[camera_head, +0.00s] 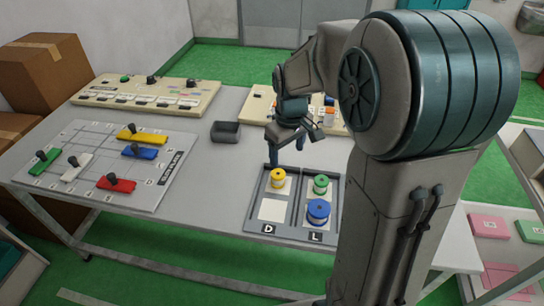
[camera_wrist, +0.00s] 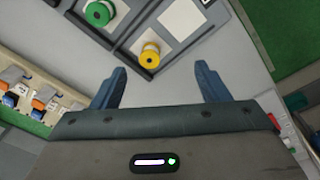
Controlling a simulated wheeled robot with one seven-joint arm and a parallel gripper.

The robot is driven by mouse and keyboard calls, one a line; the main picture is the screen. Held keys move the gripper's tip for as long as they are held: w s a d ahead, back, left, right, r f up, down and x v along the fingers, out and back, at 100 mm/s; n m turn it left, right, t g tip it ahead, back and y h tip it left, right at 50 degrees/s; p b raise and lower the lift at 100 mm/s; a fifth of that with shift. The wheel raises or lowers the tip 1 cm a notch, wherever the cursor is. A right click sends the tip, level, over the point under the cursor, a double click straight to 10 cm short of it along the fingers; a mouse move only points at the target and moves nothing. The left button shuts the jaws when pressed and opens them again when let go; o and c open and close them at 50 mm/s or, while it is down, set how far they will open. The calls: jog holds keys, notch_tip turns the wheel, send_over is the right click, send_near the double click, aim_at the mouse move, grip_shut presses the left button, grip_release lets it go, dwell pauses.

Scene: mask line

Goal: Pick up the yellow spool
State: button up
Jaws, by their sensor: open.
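The yellow spool (camera_head: 278,177) stands upright in the upper left square of the grey tray (camera_head: 256,226), above the letter D. It also shows in the wrist view (camera_wrist: 150,57), a little ahead of and between the two fingers. My gripper (camera_head: 287,151) is above the far edge of the tray, behind the spool in the head view. In the wrist view my gripper (camera_wrist: 162,88) has its blue fingers wide apart with nothing between them. The fingers are apart from the spool.
A green spool (camera_head: 320,184) and a blue spool (camera_head: 318,210) stand in the tray's right column, close to the yellow one. A board with coloured sliders (camera_head: 100,165) lies left. The table between is clear.

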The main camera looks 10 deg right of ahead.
aim_at(278, 173)
jog(key=w+f+n+g+p, duration=0.1)
jog(key=w+f+n+p, duration=0.15)
jog(key=w+f, duration=0.5)
jog(key=shift+n, duration=0.25)
jog(key=f, duration=0.3)
jog(key=w+f, duration=0.1)
jog(key=f, duration=0.3)
jog(key=shift+w+d+f+p, duration=0.1)
jog(key=shift+w+p, duration=0.1)
jog(key=shift+p, duration=0.1)
jog(key=shift+a+f+p, duration=0.15)
jog(key=shift+f+p, duration=0.35)
jog(key=shift+f, duration=0.85)
jog(key=shift+a+f+p, duration=0.1)
jog(key=shift+f+p, duration=0.4)
jog(key=shift+f, duration=0.8)
jog(key=c, duration=1.1)
jog(key=shift+r, duration=0.1)
